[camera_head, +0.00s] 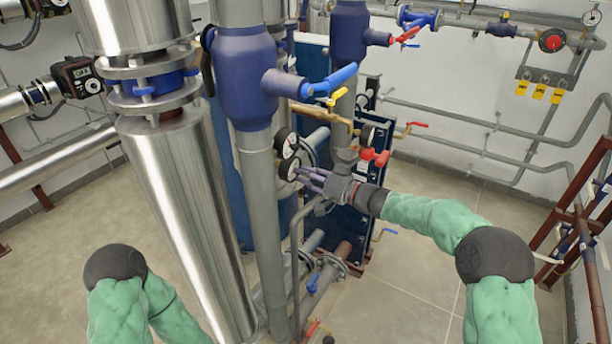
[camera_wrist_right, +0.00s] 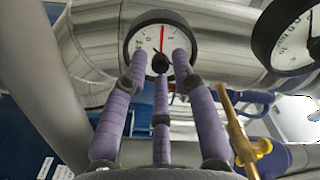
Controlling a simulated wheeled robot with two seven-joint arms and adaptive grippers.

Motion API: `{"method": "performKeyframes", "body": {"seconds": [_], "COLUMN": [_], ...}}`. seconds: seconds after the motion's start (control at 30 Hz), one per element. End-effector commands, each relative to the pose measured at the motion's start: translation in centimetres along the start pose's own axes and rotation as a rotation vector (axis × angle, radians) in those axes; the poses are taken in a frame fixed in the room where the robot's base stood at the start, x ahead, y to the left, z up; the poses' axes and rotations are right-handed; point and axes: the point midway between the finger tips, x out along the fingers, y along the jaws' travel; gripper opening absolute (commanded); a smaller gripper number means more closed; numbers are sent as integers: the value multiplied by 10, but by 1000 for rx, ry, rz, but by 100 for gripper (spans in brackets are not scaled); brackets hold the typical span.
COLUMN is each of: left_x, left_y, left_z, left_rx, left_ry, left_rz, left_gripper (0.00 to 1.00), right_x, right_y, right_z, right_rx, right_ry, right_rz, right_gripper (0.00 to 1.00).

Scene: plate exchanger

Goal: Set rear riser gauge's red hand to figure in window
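A round white gauge (camera_wrist_right: 150,38) with a black rim faces the right wrist camera. Its red hand points almost straight up, and a dark knob or fingertip covers part of its centre. In the head view, this gauge (camera_head: 287,168) appears just below another dial. My right gripper (camera_head: 299,172) is at its face; in the wrist view its purple fingers (camera_wrist_right: 160,66) are spread, with outer tips over the dial's lower left and right. Contact cannot be told. My left gripper is out of view. I cannot identify a window with a readable figure.
A second dial (camera_head: 286,143) sits just above. A thick blue-topped riser (camera_head: 262,200) stands left of the gripper, with a blue-handled valve (camera_head: 330,80) above.

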Motion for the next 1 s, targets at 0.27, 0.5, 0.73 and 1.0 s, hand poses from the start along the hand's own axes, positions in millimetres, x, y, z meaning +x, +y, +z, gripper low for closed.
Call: {"method": "performKeyframes", "body": {"seconds": [0.27,0.5,0.73,1.0], "left_x": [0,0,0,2], "left_y": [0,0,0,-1], "left_z": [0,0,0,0], "left_rx": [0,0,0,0], "left_ry": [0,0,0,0], "left_rz": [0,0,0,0], "left_gripper": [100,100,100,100], "right_x": [0,0,0,0], "right_y": [0,0,0,1], "right_z": [0,0,0,1], "right_rx": [0,2,8,28], "right_ry": [0,0,-1,-1], "right_rz": [0,0,1,1], "right_gripper": [0,0,0,0]}}
